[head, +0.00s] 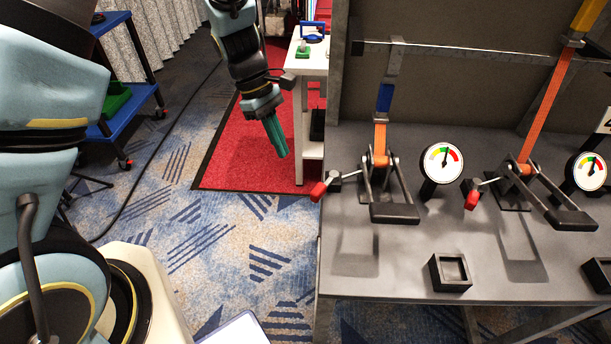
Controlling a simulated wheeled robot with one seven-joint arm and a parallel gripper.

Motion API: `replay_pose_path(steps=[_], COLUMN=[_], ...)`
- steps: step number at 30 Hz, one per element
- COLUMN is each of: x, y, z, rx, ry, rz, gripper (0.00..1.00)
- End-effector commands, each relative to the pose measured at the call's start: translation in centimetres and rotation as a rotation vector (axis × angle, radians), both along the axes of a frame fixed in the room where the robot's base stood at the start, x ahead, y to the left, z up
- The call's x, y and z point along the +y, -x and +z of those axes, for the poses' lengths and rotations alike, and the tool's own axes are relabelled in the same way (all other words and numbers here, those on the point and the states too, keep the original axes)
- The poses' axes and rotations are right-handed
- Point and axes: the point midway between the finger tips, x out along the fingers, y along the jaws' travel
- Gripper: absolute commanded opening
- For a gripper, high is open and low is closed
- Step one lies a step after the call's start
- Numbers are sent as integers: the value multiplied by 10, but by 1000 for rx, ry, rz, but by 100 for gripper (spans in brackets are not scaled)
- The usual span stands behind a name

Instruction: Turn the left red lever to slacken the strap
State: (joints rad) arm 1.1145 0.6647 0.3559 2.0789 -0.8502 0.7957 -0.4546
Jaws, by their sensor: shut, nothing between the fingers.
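The left red lever (319,191) is a small red-tipped piece on the left ratchet buckle (380,175), near the left edge of the grey bench. An orange strap (380,138) rises from this buckle to a blue hook piece (385,97). My gripper (279,152) has green fingers pointing down. It is shut and empty, up and left of the red lever and apart from it. The left dial gauge (442,163) stands right of the buckle, its needle near the top. A second red lever (471,199) sits on the right buckle (540,195).
The grey bench (345,255) has a dark upright panel (440,100) behind it. A small black square holder (450,272) is at its front. A white side table (306,120) stands behind my gripper, and a blue cart (130,110) at the left. Patterned carpet lies open between.

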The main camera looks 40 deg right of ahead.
Motion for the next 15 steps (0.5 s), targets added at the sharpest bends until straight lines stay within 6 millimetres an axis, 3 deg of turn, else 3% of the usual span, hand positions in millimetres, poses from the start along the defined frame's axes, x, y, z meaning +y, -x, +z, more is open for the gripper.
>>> replay_pose_path(steps=[10,15], x=[-8,-18], y=[26,49], z=[-66,-64], rx=[2,1], ry=[-6,-1], rz=[0,-2], gripper=[0,0])
